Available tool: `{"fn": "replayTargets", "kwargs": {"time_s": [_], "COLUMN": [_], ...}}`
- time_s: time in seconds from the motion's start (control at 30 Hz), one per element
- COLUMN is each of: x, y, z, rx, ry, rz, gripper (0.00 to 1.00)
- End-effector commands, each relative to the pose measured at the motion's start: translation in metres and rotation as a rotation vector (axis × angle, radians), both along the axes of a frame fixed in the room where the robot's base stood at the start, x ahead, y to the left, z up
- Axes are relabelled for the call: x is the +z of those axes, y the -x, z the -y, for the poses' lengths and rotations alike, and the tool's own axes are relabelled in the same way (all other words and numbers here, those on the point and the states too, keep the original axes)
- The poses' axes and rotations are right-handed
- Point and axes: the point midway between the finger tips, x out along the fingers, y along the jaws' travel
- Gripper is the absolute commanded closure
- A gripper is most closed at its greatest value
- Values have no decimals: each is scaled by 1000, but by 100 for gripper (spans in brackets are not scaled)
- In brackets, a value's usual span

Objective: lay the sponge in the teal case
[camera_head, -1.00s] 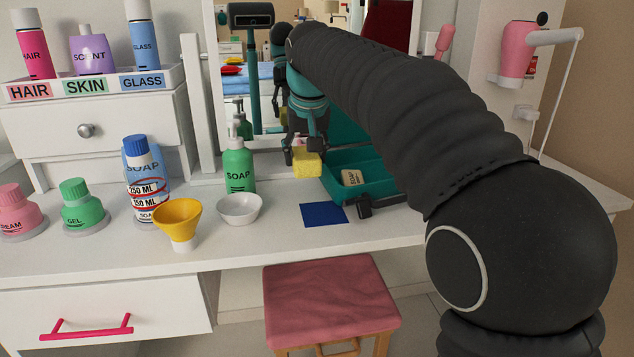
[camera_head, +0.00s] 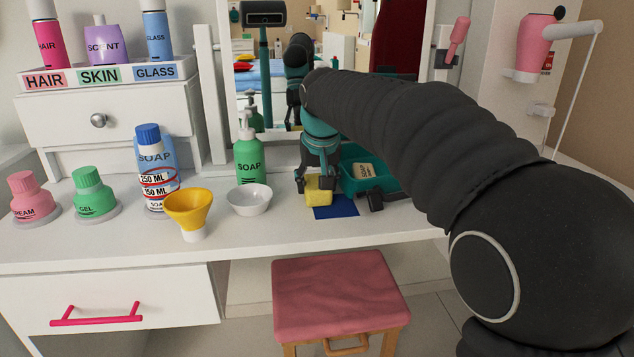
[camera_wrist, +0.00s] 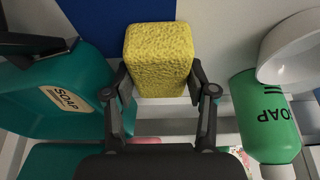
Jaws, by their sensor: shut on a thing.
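The yellow sponge (camera_head: 319,190) is held in my gripper (camera_head: 316,178), left of the teal case and by the back edge of a blue mat. In the wrist view the sponge (camera_wrist: 160,60) sits between the two fingers of my gripper (camera_wrist: 160,76), which are shut on its sides. The teal case (camera_head: 354,186) is open, with a cream soap bar (camera_head: 363,169) inside. My arm hides its right part. The case (camera_wrist: 30,105) also shows at the left of the wrist view. I cannot tell whether the sponge touches the table.
The blue mat (camera_head: 336,212) lies in front of the sponge. A black object (camera_head: 376,202) lies at the case's front. A green soap bottle (camera_head: 248,160) and white bowl (camera_head: 250,203) stand to the left, with a yellow funnel (camera_head: 188,207) beyond. A mirror stands behind.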

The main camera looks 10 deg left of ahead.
Motion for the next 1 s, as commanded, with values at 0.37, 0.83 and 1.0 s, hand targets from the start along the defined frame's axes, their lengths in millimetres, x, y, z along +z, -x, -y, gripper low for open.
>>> {"fn": "replayTargets", "kwargs": {"time_s": [0.37, 0.83, 1.0], "x": [-1, 51, 81], "y": [0, 19, 31], "z": [0, 5, 9], "rx": [0, 0, 0], "ry": [0, -2, -2], "rz": [0, 3, 3], "gripper": [19, 19, 19]}}
